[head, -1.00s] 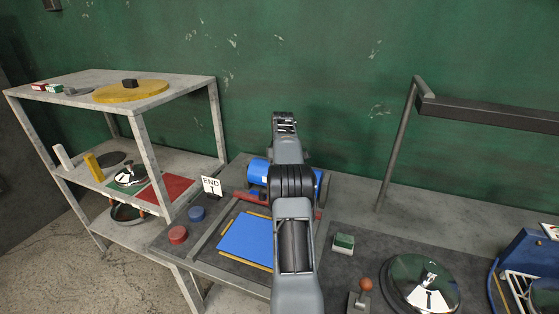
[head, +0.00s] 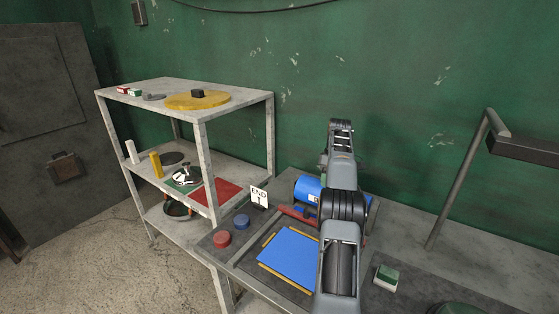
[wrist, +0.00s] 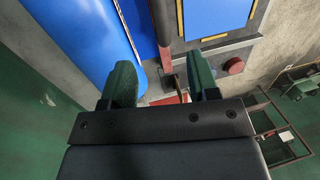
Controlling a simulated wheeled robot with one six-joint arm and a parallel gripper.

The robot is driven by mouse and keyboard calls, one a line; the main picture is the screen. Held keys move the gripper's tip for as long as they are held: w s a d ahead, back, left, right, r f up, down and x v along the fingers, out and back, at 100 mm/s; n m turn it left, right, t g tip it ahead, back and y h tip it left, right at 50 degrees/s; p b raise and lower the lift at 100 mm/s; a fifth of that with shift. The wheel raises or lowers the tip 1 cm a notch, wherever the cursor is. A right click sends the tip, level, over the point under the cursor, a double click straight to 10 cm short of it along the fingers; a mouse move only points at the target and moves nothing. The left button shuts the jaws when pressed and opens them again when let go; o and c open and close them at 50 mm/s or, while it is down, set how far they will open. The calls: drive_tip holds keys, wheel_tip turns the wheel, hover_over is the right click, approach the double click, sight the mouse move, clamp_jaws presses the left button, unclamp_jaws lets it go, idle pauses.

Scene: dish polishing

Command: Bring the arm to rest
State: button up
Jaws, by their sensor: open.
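My gripper (wrist: 162,85) shows in the wrist view with its two green fingers apart and nothing between them. In the head view my arm rises over the workbench (head: 385,262), and its links hide the gripper's fingers. Behind the arm lies a blue cylinder (head: 306,188), which also fills the upper left of the wrist view (wrist: 75,35). A blue sheet with yellow edges (head: 288,256) lies on the bench to the left of the arm.
A shelf unit (head: 205,130) stands at the left, close to the bench. On the bench are an END sign (head: 259,196), a red disc (head: 222,239), a blue disc (head: 242,221) and a green-topped block (head: 387,277). A lamp post (head: 460,180) stands at the right.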

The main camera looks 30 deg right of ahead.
wheel_tip(320, 180, down, 6)
drive_tip(key=m, duration=0.5)
drive_tip(key=s+a+r+t, duration=0.1)
drive_tip(key=s+a, duration=0.5)
drive_tip(key=a, duration=0.7)
drive_tip(key=s+a+r+t+h, duration=0.1)
drive_tip(key=s+a+r, duration=0.3)
drive_tip(key=a, duration=0.9)
drive_tip(key=s+a+r+t+h, duration=0.1)
drive_tip(key=s+a+r+t, duration=0.2)
drive_tip(key=s+a, duration=0.5)
drive_tip(key=shift+s+a, duration=0.25)
drive_tip(key=shift+a, duration=2.35)
drive_tip(key=shift+c, duration=0.3)
